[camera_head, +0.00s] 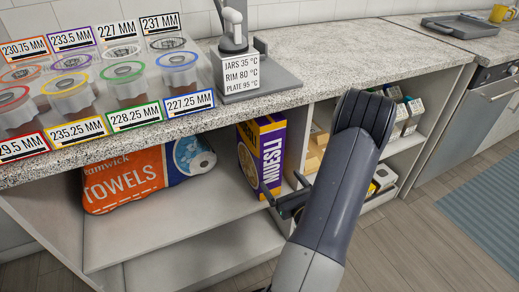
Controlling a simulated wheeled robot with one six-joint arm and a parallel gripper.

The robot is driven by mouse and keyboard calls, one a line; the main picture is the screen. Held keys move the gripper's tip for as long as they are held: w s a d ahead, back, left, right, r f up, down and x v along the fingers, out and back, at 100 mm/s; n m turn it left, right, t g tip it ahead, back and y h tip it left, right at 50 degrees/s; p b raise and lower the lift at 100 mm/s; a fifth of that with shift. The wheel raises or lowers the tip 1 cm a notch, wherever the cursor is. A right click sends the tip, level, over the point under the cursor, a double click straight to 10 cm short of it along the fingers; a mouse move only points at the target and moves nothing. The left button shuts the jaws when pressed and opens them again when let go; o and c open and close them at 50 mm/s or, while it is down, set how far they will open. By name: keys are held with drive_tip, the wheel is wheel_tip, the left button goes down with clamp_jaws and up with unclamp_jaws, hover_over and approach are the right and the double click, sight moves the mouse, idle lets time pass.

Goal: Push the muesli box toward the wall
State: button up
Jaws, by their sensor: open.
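The muesli box (260,157) is yellow and purple and stands upright on the open shelf under the counter, beside the shelf's right divider. Its "MUESLI" side and yellow side face out. My gripper (272,204) is at the box's lower right, at the front of the shelf, with its dark fingers apart and nothing seen between them. A fingertip is close to the box's lower edge; I cannot tell whether it touches. My arm covers part of the divider and the right compartment. The wall behind the shelf is mostly hidden by the counter and the box.
An orange pack of towels (135,182) lies to the left on the same shelf (190,225), whose front is bare. Right of the divider are several small boxes (402,118). Above, the counter (340,50) holds lidded jars (124,82) with labels and a grey stand (258,82).

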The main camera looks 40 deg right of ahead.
sight(271, 186)
drive_tip(key=s+f+b, duration=0.3)
drive_tip(key=s+a+f+b, duration=0.1)
drive_tip(key=s+f+b, duration=0.1)
drive_tip(key=f+b, duration=0.1)
drive_tip(key=s+f+b, duration=0.2)
drive_tip(key=s+b, duration=0.1)
drive_tip(key=b, duration=0.2)
drive_tip(key=shift+s+a+f, duration=0.3)
drive_tip(key=shift+f, duration=0.1)
drive_tip(key=c, duration=1)
drive_tip(key=shift+s+a+f+b, duration=0.2)
drive_tip(key=shift+s+a+b, duration=0.1)
drive_tip(key=shift+s+b, duration=0.1)
drive_tip(key=c, duration=0.3)
drive_tip(key=shift+c, duration=0.9)
drive_tip(key=shift+w+d, duration=0.1)
drive_tip(key=shift+w, duration=0.55)
drive_tip(key=c, duration=0.3)
drive_tip(key=b+x, duration=0.2)
drive_tip(key=x, duration=1)
drive_tip(key=shift+w+d+b, duration=0.2)
drive_tip(key=shift+w+b, duration=0.1)
clamp_jaws()
